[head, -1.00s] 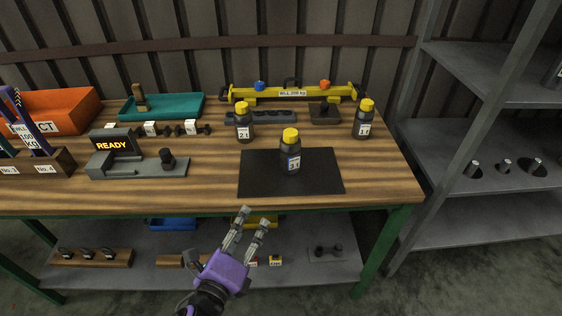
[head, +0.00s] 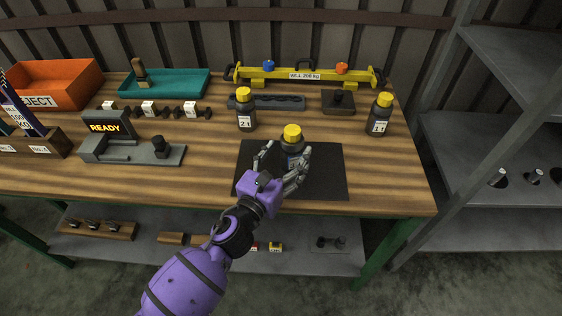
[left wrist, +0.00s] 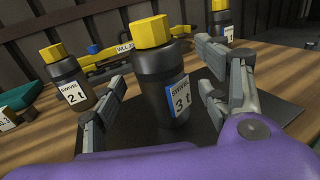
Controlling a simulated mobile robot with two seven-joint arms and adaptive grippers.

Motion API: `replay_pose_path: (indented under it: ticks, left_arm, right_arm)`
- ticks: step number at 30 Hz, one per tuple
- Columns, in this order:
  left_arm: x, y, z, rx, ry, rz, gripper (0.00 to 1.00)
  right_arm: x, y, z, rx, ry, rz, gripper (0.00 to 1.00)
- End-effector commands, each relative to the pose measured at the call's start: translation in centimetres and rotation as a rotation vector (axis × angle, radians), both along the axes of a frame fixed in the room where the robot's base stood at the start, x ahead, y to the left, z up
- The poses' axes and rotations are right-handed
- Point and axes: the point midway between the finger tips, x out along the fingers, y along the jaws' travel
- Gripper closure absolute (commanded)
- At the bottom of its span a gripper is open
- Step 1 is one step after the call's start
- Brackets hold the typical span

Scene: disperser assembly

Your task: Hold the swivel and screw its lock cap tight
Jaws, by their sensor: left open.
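The swivel labelled 3 t (head: 291,146) is a dark bottle-shaped body with a yellow cap (head: 292,132). It stands upright on the black mat (head: 328,180); it also shows in the left wrist view (left wrist: 162,90). My left gripper (head: 283,165) is open, its fingers on either side of the swivel's body, below the cap. In the left wrist view (left wrist: 165,105) gaps show between the fingers and the body. The gripper hides part of the label in the head view. My right gripper is not in view.
Swivel 2 t (head: 246,112) stands behind left of the mat, swivel 1 t (head: 379,116) behind right. A yellow beam (head: 300,77), a teal tray (head: 165,84), an orange bin (head: 50,84) and a READY device (head: 130,150) also stand on the table.

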Motion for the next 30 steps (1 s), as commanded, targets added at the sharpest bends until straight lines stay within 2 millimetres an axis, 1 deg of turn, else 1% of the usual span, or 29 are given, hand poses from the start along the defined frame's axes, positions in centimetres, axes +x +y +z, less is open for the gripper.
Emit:
replay_pose_path:
  ticks: [1, 3, 7, 11, 18, 30]
  left_arm:
    - [0.8, -0.4, 0.2, 0.000, -0.002, 0.000, 0.32]
    - [1.7, -0.8, 0.1, 0.000, -0.002, 0.000, 0.32]
    - [2.8, -1.2, 0.1, 0.000, -0.001, 0.000, 0.32]
    - [3.2, -1.5, 0.0, -0.001, 0.000, 0.000, 0.32]
    - [3.2, -1.5, 0.0, 0.000, 0.001, 0.000, 0.32]
    - [3.2, -1.5, 0.0, 0.000, 0.001, 0.000, 0.84]
  right_arm:
    - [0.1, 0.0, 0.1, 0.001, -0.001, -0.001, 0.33]
    - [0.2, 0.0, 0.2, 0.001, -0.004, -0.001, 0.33]
    - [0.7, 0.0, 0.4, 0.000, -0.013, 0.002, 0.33]
    - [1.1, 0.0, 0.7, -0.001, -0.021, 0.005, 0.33]
    - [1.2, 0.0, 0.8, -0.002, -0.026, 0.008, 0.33]
    - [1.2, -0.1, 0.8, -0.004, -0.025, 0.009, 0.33]
